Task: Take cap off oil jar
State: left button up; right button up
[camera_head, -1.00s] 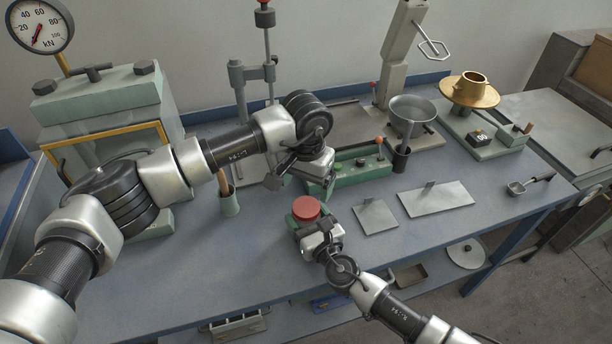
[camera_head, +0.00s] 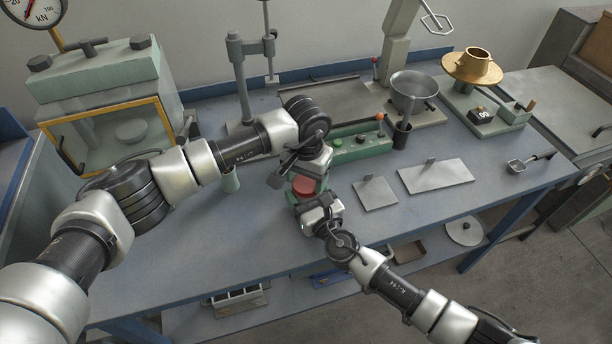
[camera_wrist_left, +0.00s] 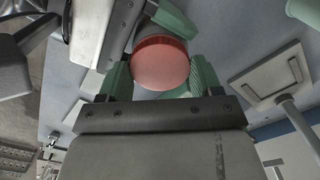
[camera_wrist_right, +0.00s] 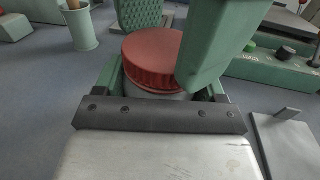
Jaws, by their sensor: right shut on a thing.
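The oil jar's red ridged cap (camera_head: 303,187) shows below my left gripper in the head view. It also shows in the left wrist view (camera_wrist_left: 160,66) and the right wrist view (camera_wrist_right: 152,60). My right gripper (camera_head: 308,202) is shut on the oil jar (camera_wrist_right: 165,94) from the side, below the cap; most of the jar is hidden. The jar stands upright on the bench. My left gripper (camera_wrist_left: 162,78) is open above the jar, its green-padded fingers on opposite sides of the cap. Whether the pads touch the cap is hard to tell.
A green control box (camera_head: 362,145) stands just behind the jar, with a dark cup (camera_head: 401,134) at its right end. Two flat metal plates (camera_head: 375,193) (camera_head: 435,176) lie to the right. A green cup (camera_wrist_right: 77,27) stands nearby. The front-left bench (camera_head: 220,245) is clear.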

pick_arm(q)
jog(key=shift+c, duration=1.3)
jog(key=n, duration=1.3)
jog(key=shift+r+n, duration=0.1)
jog(key=shift+n, duration=0.3)
jog(key=n, duration=0.8)
jog(key=shift+n, duration=0.3)
jog(key=n, duration=0.6)
jog(key=shift+n, duration=0.3)
jog(key=n, duration=0.6)
jog(key=shift+n, duration=0.3)
jog(key=n, duration=0.6)
jog(key=shift+n, duration=0.4)
jog(key=n, duration=0.6)
jog(key=shift+n, duration=0.3)
jog(key=n, duration=0.5)
jog(key=shift+r, duration=0.1)
